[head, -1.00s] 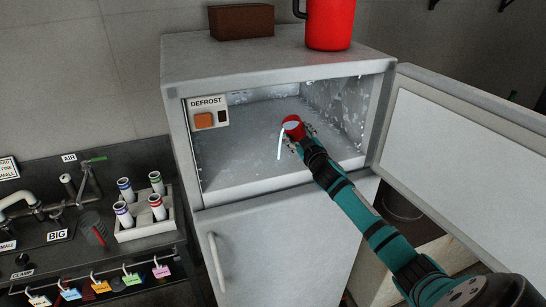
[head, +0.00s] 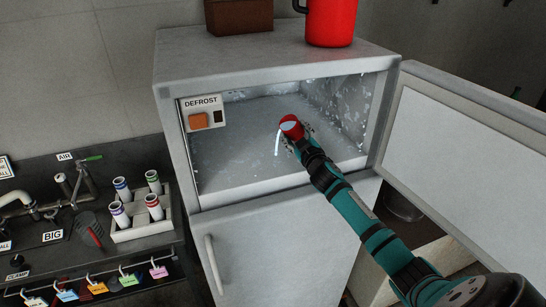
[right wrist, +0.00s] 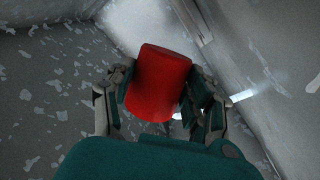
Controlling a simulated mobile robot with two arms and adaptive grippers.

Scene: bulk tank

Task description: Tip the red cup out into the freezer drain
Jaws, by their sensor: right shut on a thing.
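The red cup (head: 291,126) is inside the open freezer compartment (head: 235,160). My right gripper (head: 300,135) is shut on it and holds it tilted above the compartment floor. A thin pale stream (head: 277,144) falls from its lip on the left. In the right wrist view the cup's red wall (right wrist: 160,80) sits between both fingers, and its mouth faces away. I cannot make out a drain opening, so I cannot tell exactly where the stream lands. My left gripper is not in view.
The freezer door (head: 465,170) stands open at the right. The DEFROST panel (head: 204,115) is at the compartment's upper left. A large red jug (head: 330,22) and a brown box (head: 239,15) stand on top. A tube rack (head: 142,232) sits on the left counter.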

